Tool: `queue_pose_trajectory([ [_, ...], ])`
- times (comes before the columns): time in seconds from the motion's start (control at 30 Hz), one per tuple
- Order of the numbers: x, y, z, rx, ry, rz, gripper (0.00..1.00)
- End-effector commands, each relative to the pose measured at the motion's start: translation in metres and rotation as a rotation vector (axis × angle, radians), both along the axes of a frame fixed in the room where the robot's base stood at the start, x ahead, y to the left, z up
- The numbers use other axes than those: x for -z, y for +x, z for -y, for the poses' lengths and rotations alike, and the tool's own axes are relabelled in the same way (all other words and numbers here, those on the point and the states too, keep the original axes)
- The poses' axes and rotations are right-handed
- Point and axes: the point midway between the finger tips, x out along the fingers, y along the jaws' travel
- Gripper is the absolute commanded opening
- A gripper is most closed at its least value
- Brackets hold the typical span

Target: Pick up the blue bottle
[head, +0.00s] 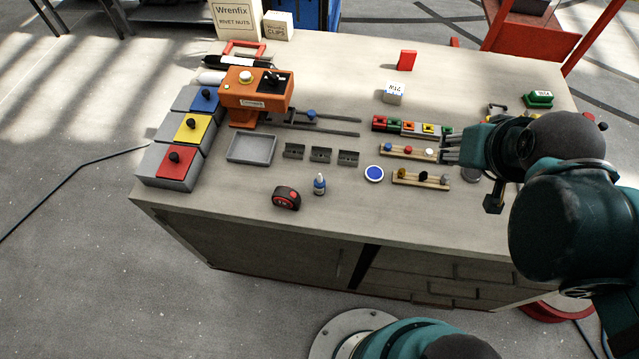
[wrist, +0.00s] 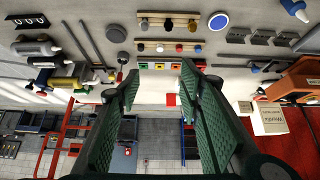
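The blue bottle (head: 319,185) is small, with a pale pointed tip. It stands upright near the front edge of the workbench, right of a tape measure (head: 286,197). In the wrist view the blue bottle (wrist: 294,8) shows at the top right corner, partly cut off by the frame. My gripper (head: 446,152) is above the right part of the bench, well to the right of the bottle and apart from it. In the wrist view my gripper (wrist: 160,72) has its two green fingers spread, with nothing between them.
A blue-topped round disc (head: 374,173) and a peg rack (head: 421,180) stand between bottle and gripper. Small dark brackets (head: 320,155) and a grey tray (head: 252,149) lie behind the bottle. An orange machine (head: 255,92) stands at the back left.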

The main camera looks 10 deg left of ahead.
Motion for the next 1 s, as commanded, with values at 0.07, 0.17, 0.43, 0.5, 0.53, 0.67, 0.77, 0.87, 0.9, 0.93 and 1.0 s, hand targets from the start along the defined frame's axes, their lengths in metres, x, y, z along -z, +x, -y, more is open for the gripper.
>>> queue_pose_trajectory([
  [0.07,0.0,0.0,0.0,0.0,0.0,0.0,0.36],
  [0.17,0.0,0.0,0.0,0.0,0.0,0.0,0.36],
  [0.43,0.0,0.002,-0.005,-0.022,-0.007,-0.009,0.36],
  [0.5,0.0,0.004,-0.009,-0.039,-0.013,-0.018,0.36],
  [0.53,0.001,0.006,-0.011,-0.049,-0.016,-0.022,0.36],
  [0.67,0.002,0.011,-0.024,-0.108,-0.037,-0.05,0.36],
  [0.77,0.005,0.016,-0.036,-0.166,-0.056,-0.077,0.36],
  [0.87,0.008,0.02,-0.051,-0.232,-0.078,-0.106,0.36],
  [0.9,0.01,0.022,-0.056,-0.257,-0.087,-0.117,0.36],
  [0.93,0.011,0.023,-0.061,-0.277,-0.094,-0.126,0.36],
  [1.0,0.014,0.025,-0.071,-0.323,-0.109,-0.145,0.36],
])
